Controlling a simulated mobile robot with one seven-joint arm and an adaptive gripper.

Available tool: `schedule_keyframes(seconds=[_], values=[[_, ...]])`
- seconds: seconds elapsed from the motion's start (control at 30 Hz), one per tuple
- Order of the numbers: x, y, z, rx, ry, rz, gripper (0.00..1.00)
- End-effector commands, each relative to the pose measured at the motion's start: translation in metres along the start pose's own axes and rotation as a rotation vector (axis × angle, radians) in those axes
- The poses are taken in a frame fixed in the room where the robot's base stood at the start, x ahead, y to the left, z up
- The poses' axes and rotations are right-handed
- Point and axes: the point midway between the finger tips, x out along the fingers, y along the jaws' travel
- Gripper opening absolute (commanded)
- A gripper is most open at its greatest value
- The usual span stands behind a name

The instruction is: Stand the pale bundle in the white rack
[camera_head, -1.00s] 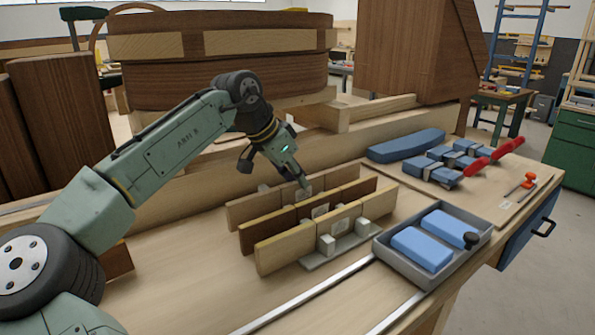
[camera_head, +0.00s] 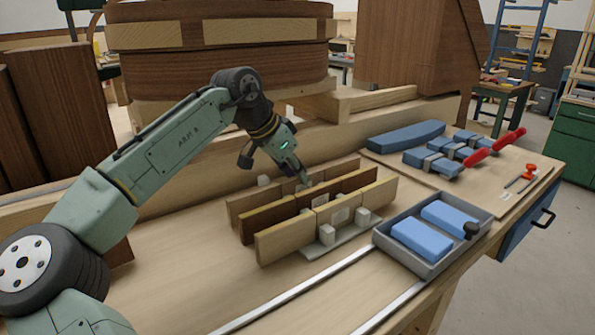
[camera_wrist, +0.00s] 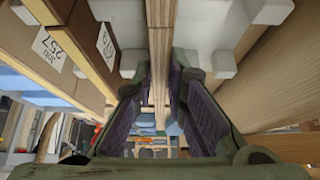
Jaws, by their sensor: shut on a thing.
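My gripper (camera_head: 304,182) points down at the far row of the white rack (camera_head: 327,234). In the wrist view its jaws (camera_wrist: 160,100) are shut on the pale bundle (camera_wrist: 158,45), a stack of thin pale strips on edge. The pale bundle also shows in the head view as the farthest piece (camera_head: 250,203), partly hidden by other bundles. It is upright, between white rack posts (camera_wrist: 201,62). Whether its lower edge touches the rack base is hidden. A brown bundle (camera_head: 262,222) and a nearer pale bundle (camera_head: 285,244) stand parallel in front.
A grey tray (camera_head: 432,272) with blue blocks is right of the rack. A wooden rail runs behind the rack.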

Motion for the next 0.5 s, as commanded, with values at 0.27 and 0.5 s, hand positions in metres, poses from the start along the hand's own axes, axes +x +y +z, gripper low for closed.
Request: schedule_keyframes(seconds=[0.27,0.5], values=[[0.0,-0.0001,-0.0002,0.0,0.001,-0.001,0.29],[0.0001,-0.0002,-0.0001,0.0,0.0,-0.001,0.36]])
